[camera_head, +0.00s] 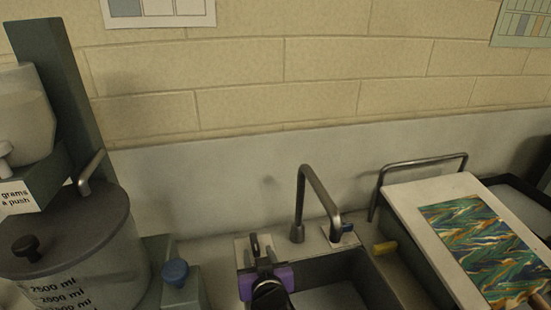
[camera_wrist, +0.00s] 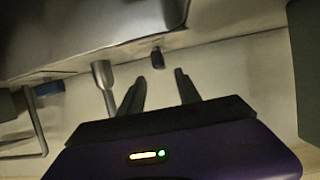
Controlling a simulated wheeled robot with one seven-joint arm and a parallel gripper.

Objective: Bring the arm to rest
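My gripper (camera_head: 263,246), with its purple body, is low in the middle of the head view, by the left end of the sink. In the wrist view its two dark fingers (camera_wrist: 160,78) stand apart with nothing held between them. A small dark piece (camera_wrist: 157,58) shows beyond the fingertips; I cannot tell what it is. Most of my arm is out of view below.
A bent metal tap (camera_head: 305,195) rises behind the sink (camera_head: 345,282), close right of my gripper. A lidded tank (camera_head: 75,245) and a blue-knobbed block (camera_head: 175,272) stand left. A board (camera_head: 415,205) with a marbled sheet (camera_head: 485,245) is right. The wall is behind.

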